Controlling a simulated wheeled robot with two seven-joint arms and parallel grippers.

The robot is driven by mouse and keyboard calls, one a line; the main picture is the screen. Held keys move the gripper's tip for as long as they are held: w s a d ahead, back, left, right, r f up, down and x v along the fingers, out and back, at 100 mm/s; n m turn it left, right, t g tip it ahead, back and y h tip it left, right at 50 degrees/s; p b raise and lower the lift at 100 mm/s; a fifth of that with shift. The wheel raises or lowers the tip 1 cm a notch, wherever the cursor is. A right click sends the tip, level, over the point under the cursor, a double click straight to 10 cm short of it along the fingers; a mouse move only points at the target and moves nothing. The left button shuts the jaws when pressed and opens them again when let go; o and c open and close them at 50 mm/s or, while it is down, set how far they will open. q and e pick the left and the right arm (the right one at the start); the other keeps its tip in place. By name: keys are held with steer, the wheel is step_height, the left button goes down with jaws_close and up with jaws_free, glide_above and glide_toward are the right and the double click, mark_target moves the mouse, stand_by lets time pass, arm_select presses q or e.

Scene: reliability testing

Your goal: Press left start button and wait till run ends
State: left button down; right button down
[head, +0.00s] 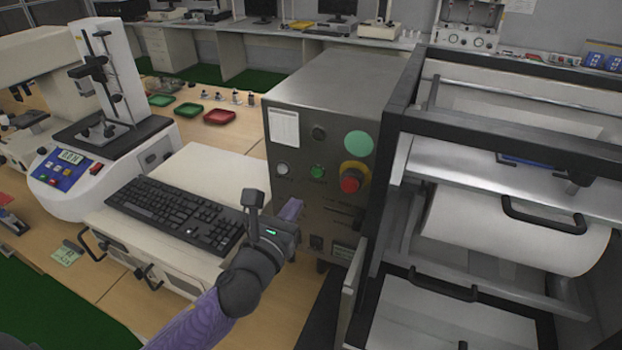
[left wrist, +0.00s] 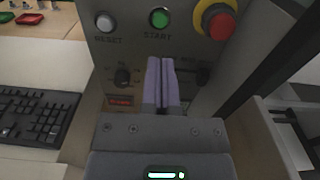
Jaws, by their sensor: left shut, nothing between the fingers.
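A grey metal control box (head: 297,88) stands right of the keyboard. Its front carries a green start button (head: 317,172), labelled START in the left wrist view (left wrist: 159,17). A white reset button (head: 282,169) is to its left, and a red emergency knob (head: 350,181) on a yellow collar is to its right. My left gripper (head: 291,209) is shut and empty in front of the panel, below the start button. In the left wrist view its purple fingers (left wrist: 162,82) point up toward the button, with a visible gap below it. My right gripper is not in view.
A black keyboard (head: 172,212) lies on a white cabinet at the left. A black-framed machine with a white drum (head: 510,225) stands close at the right. A small dial (left wrist: 122,77) and a red display (left wrist: 121,100) sit low on the panel. A white tester (head: 115,120) stands further left.

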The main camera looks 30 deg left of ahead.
mark_target(316, 174)
arm_select(q)
steer(key=w, duration=0.7)
steer(key=shift+w+a, duration=0.25)
steer(key=shift+w, duration=0.35)
